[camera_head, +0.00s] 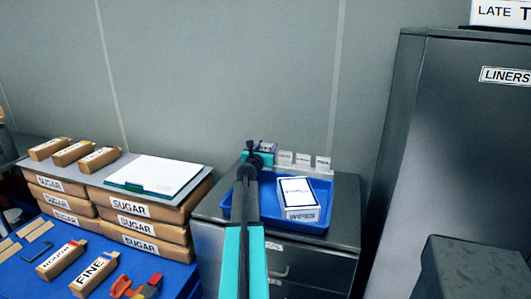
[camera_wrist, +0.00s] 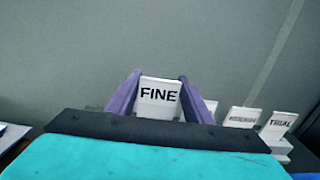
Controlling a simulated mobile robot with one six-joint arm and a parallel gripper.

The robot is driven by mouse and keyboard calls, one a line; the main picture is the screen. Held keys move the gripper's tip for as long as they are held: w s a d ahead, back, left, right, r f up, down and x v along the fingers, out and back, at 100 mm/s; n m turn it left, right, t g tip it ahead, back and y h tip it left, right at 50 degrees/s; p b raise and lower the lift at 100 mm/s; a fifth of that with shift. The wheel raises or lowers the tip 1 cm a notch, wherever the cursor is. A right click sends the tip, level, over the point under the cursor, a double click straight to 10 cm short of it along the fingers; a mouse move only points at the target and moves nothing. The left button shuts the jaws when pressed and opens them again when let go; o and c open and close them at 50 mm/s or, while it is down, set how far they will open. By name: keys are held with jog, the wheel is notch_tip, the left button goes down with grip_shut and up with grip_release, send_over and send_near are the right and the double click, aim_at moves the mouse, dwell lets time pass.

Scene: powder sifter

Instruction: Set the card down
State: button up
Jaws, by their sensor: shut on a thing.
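My gripper (camera_wrist: 159,88) is shut on a small white card (camera_wrist: 158,110) marked FINE, which stands upright between its two purple fingers in the wrist view. In the head view my gripper (camera_head: 266,146) is at the back of the cabinet top, beyond the blue tray, and the arm hides much of it. I cannot tell whether the card's lower edge touches anything. To its right stand other white cards, including one marked TRIAL (camera_wrist: 280,125) and one with small unclear lettering (camera_wrist: 243,118). A further card is partly hidden behind the right finger.
A blue tray (camera_head: 326,190) holding a WIPES box (camera_head: 298,198) lies on the metal cabinet (camera_head: 346,215) in front of the cards. A tall dark LINERS cabinet (camera_head: 440,130) stands right. A wall closes the back.

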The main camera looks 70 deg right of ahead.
jog(key=shift+w+d, duration=0.4)
jog(key=shift+d, duration=0.05)
jog(key=shift+w+d+f, duration=0.1)
jog(key=shift+f, duration=0.7)
jog(key=shift+w+d+f, duration=0.1)
jog(key=shift+f, duration=0.7)
jog(key=shift+f, duration=0.2)
jog(key=o, duration=1)
jog(key=shift+s+a+b, duration=0.15)
jog(key=shift+a+b, duration=0.2)
jog(key=shift+a, duration=0.45)
jog(key=a, duration=0.4)
jog(key=shift+w+a+b, duration=0.15)
jog(key=shift+w+b, duration=0.15)
jog(key=shift+b, duration=0.05)
jog(key=shift+s+a+r+b, duration=0.1)
jog(key=shift+a+b, duration=0.1)
jog(key=shift+a, duration=1.8)
jog(key=shift+s+a+b, duration=0.1)
jog(key=shift+a+b, duration=0.05)
jog(key=shift+a, duration=1.85)
